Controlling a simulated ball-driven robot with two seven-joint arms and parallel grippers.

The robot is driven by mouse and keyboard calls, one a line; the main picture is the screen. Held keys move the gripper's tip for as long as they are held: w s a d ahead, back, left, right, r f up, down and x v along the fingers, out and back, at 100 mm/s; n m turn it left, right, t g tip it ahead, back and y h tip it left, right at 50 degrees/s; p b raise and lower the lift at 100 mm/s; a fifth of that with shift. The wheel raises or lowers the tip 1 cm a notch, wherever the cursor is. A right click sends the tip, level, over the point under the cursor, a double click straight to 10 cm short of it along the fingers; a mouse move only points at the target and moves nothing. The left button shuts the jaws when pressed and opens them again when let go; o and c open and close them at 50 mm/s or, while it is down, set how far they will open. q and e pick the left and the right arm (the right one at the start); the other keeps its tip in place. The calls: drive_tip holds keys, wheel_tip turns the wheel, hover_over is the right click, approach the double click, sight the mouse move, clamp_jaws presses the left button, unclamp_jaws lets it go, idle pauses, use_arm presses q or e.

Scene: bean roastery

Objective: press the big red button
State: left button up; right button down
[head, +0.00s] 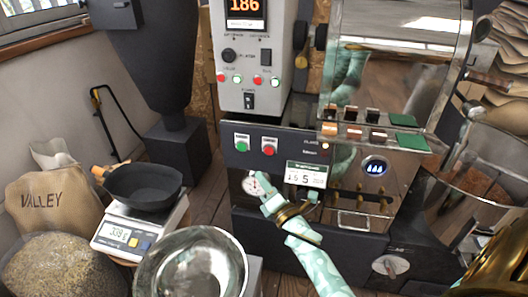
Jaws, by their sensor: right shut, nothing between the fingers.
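A red button (269,150) sits on the dark front panel of the roaster, on a white plate to the right of a green button (241,146). Of the red buttons in view it looks the largest. My right gripper (268,193) is pale green and shut, with nothing in it. It is below the red button in the picture, in front of the lower panel, and overlaps the edge of a round gauge (252,185). The red button is uncovered and apart from the fingers. My left gripper is not in view.
A grey control cabinet (285,45) above carries small red and green buttons. At left are a scale (120,238) with a black pan (143,187), a metal bowl (160,270) and a bean sack (45,205).

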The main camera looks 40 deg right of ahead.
sight(269, 151)
drive_tip(key=shift+a, duration=0.1)
drive_tip(key=shift+w, duration=0.1)
use_arm(q)
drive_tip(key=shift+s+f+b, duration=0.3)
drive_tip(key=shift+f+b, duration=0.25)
drive_tip(key=shift+b, duration=0.1)
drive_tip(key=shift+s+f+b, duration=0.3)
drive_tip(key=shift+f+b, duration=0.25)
drive_tip(key=shift+b, duration=0.1)
use_arm(e)
drive_tip(key=shift+w+d+f, duration=0.1)
drive_tip(key=shift+w+d, duration=1.3)
drive_tip(key=shift+d, duration=0.3)
drive_tip(key=shift+w+d, duration=1.4)
drive_tip(key=shift+d, duration=0.3)
drive_tip(key=shift+d, duration=0.1)
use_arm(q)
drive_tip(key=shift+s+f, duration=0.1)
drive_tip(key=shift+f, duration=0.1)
use_arm(e)
drive_tip(key=shift+w+d, duration=0.2)
drive_tip(key=shift+w, duration=0.05)
